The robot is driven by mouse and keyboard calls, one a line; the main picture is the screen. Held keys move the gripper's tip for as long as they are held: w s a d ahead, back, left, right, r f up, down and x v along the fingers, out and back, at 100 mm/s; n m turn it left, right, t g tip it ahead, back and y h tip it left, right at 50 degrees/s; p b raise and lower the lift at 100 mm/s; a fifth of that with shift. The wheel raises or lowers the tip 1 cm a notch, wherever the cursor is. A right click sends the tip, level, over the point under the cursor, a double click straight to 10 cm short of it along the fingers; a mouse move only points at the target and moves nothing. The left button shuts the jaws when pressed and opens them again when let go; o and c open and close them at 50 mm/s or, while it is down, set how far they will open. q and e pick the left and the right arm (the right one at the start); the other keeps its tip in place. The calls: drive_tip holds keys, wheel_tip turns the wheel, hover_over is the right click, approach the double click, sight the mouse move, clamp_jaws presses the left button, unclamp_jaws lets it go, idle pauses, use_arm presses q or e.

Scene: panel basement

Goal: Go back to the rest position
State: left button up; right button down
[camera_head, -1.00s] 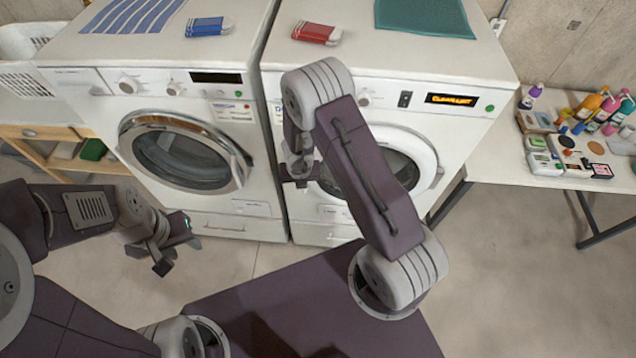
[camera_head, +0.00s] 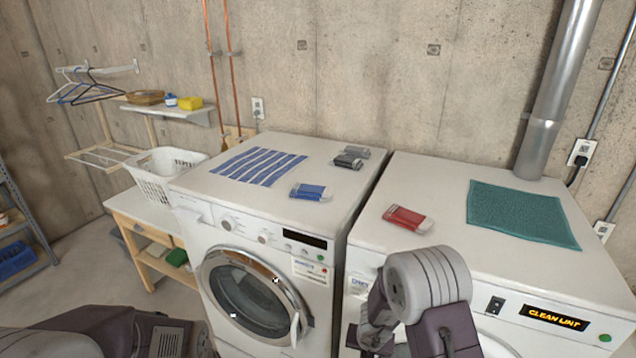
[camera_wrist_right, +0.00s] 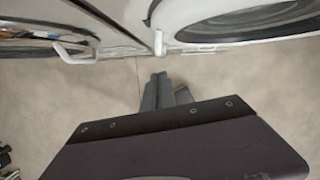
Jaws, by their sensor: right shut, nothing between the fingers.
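My right gripper (camera_wrist_right: 158,92) shows in the right wrist view with its fingers together and nothing between them. It points down over bare floor, in front of the washers and apart from them. In the head view my right arm is bent up in front of the right machine, with its wrist at the bottom edge. My left arm shows only in part at the bottom left of the head view, and its gripper is out of the picture.
The left washer (camera_head: 232,213) and right machine (camera_head: 442,178) stand side by side. On top lie a striped cloth (camera_head: 258,166), a blue packet (camera_head: 310,192), a red packet (camera_head: 408,218) and a teal towel (camera_head: 520,213). A white basket (camera_head: 160,180) stands left.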

use_arm(q)
wheel_tip(320, 180, down, 16)
drive_tip(key=b, duration=1.3)
drive_tip(key=shift+s+f, duration=0.2)
use_arm(e)
drive_tip(key=s+d+f+m+g, duration=0.1)
drive_tip(key=s+m, duration=0.7)
drive_tip(key=m, duration=0.8)
drive_tip(key=s+d+f+m+g, duration=0.1)
drive_tip(key=s+f+m, duration=0.2)
drive_tip(key=s+m, duration=0.5)
drive_tip(key=m, duration=0.8)
drive_tip(key=shift+s+d+m+y, duration=0.3)
drive_tip(key=shift+y, duration=0.1)
use_arm(q)
drive_tip(key=shift+a, duration=0.1)
